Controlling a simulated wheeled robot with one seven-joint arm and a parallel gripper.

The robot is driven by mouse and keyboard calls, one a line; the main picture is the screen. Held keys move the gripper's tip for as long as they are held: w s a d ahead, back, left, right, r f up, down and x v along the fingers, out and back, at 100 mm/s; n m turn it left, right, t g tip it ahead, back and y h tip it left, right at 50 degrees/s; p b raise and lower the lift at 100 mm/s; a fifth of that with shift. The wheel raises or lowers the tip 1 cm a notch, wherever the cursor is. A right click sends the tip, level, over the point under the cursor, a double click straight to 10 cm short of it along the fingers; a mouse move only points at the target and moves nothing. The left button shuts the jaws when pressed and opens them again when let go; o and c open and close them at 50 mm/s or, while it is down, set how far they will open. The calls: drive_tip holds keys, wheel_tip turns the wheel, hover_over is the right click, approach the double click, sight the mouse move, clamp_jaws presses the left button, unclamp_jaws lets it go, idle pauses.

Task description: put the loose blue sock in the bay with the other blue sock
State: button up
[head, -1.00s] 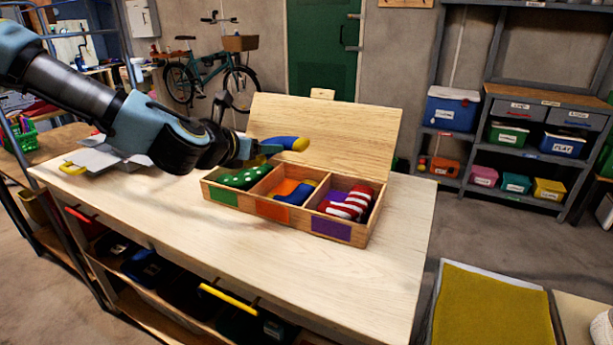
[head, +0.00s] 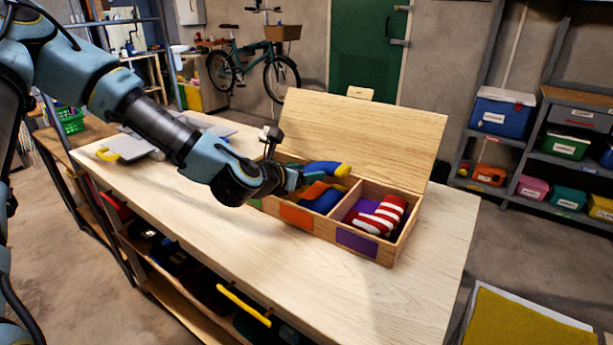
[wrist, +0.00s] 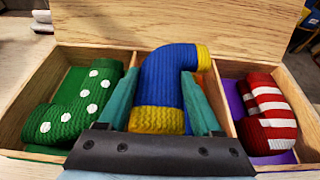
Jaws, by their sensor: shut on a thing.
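My gripper (wrist: 160,110) is shut on the loose blue sock (wrist: 170,75), which is blue with yellow ends. In the head view the held sock (head: 322,168) is over the middle bay of the wooden box (head: 377,249). The other blue sock (head: 326,200) lies in that orange-marked middle bay, just below the held one. In the wrist view the held sock hides most of the middle bay. A red-and-white striped sock (head: 383,215) lies in the purple right bay. A green sock with white dots (wrist: 80,112) lies in the green left bay.
The box's lid (head: 363,135) stands open behind the bays. My arm hides the left bay in the head view. The wooden table (head: 400,300) is clear in front and to the right. A grey object with a yellow handle (head: 130,148) lies at the left.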

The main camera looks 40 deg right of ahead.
drive_tip(key=shift+f, duration=0.7)
drive_tip(key=shift+f, duration=0.1)
drive_tip(key=shift+f+b, duration=0.35)
drive_tip(key=shift+f, duration=0.05)
drive_tip(key=shift+f, duration=0.1)
drive_tip(key=o, duration=1.4)
drive_tip(key=shift+c, duration=0.2)
